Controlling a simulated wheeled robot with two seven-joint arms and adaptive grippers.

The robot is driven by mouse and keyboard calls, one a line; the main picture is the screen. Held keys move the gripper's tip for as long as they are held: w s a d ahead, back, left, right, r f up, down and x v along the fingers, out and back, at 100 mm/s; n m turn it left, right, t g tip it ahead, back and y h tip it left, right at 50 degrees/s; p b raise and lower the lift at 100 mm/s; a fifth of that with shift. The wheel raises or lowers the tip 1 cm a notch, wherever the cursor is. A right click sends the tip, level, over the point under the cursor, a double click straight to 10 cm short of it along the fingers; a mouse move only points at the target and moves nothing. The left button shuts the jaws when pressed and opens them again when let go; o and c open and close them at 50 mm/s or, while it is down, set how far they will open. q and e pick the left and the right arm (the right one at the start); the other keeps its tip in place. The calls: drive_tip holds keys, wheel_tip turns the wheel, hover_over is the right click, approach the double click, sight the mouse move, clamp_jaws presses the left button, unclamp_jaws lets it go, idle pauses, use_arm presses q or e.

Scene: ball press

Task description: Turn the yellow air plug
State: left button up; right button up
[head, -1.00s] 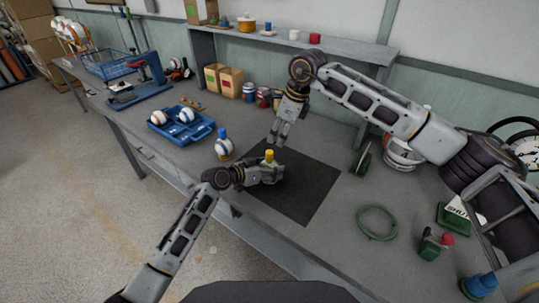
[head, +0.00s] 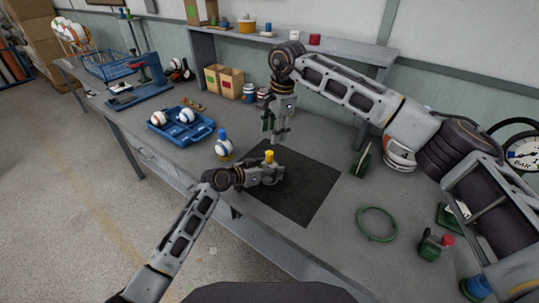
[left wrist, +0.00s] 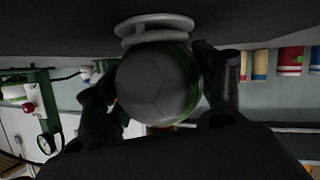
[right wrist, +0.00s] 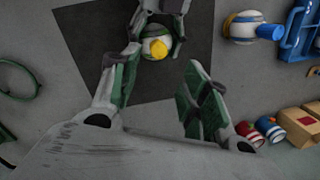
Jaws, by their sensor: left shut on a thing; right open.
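The yellow air plug (head: 269,155) sits on top of a ball on the black mat (head: 312,180). In the right wrist view the plug (right wrist: 159,48) shows on the white and green ball (right wrist: 154,31). My left gripper (head: 270,174) is shut on that ball from the side. In the left wrist view the ball (left wrist: 158,84) is between the left fingers, near a pale ringed stand. My right gripper (head: 275,136) points down above and slightly behind the plug. Its fingers (right wrist: 162,88) are apart and empty in the right wrist view, with the plug beyond their tips.
A ball with a blue plug (head: 223,147) stands left of the mat. A blue tray (head: 200,130) with balls lies further left. A green hose ring (head: 377,224) lies on the right of the bench.

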sight(269, 152)
drive_tip(key=shift+w+a+r+n+g+h, duration=0.1)
drive_tip(key=shift+a+r+n+h, duration=0.15)
drive_tip(key=shift+n, duration=1.05)
drive_tip(key=shift+a+r+n+g+h, duration=0.1)
drive_tip(key=shift+a+r+n+h, duration=0.1)
drive_tip(key=shift+n, duration=1.1)
drive_tip(key=shift+w+a+r+n+g+h, duration=0.1)
drive_tip(key=shift+a+r+n+h, duration=0.15)
drive_tip(key=shift+n, duration=1.05)
drive_tip(key=shift+f, duration=0.15)
drive_tip(key=shift+f, duration=5.9)
clamp_jaws()
